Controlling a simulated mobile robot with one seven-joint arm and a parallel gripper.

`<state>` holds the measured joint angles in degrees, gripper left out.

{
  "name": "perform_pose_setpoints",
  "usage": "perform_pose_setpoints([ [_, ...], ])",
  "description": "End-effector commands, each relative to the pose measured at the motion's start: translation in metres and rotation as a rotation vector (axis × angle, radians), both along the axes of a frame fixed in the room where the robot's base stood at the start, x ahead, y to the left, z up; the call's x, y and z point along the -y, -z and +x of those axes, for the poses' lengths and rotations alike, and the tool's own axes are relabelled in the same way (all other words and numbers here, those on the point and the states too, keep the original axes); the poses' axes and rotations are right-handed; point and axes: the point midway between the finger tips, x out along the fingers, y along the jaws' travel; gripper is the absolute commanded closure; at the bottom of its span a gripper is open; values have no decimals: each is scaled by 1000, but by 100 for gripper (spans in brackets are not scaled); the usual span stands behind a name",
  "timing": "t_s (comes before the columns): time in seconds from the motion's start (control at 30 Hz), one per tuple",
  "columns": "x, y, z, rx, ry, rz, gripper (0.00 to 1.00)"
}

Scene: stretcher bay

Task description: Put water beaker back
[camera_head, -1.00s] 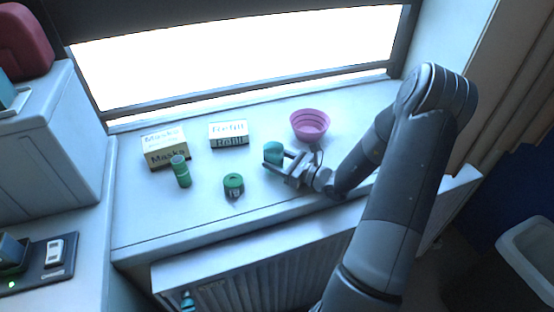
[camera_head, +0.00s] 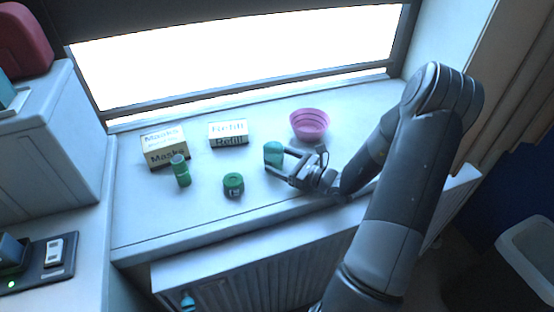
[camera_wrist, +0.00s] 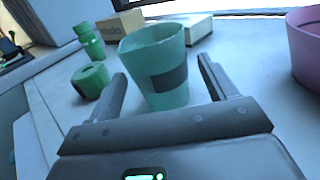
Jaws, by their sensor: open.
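The water beaker, a teal-green cup with a dark band, stands upright on the window-sill counter (camera_head: 215,215). The beaker shows in the head view (camera_head: 273,153) and in the wrist view (camera_wrist: 158,68). My gripper (camera_head: 279,160) is open just in front of it. In the wrist view, my gripper's (camera_wrist: 163,88) two fingers point toward the beaker, one on each side of its lower part, with gaps visible. The beaker is not clamped. Its far side is hidden.
A pink bowl (camera_head: 310,125) stands close behind and right of the beaker. A Refill box (camera_head: 229,134), a Masks box (camera_head: 165,148), a green bottle (camera_head: 181,170) and a green roll (camera_head: 233,185) stand to the left. The counter's front left is clear.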

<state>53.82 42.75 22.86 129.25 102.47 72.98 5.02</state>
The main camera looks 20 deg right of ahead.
Motion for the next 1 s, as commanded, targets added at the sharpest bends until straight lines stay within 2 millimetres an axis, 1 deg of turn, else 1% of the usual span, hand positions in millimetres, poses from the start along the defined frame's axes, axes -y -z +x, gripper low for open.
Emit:
perform_pose_setpoints([
  [0.03,8,0,-8,-1,6,-1,22],
  [0.3,44,0,-54,-1,4,-1,22],
  [0.4,54,0,-66,-1,4,-2,22],
  [0.5,60,0,-74,0,2,-1,22],
  [0.6,61,-1,-79,1,-8,-8,22],
  [0.67,56,-4,-80,2,-29,-26,22],
  [0.77,40,-13,-82,7,-102,-88,22],
  [0.87,10,-29,-89,21,-233,-206,22],
  [0.9,-3,-35,-93,27,-295,-264,22],
  [1.0,-34,-49,-107,48,-448,-412,22],
])
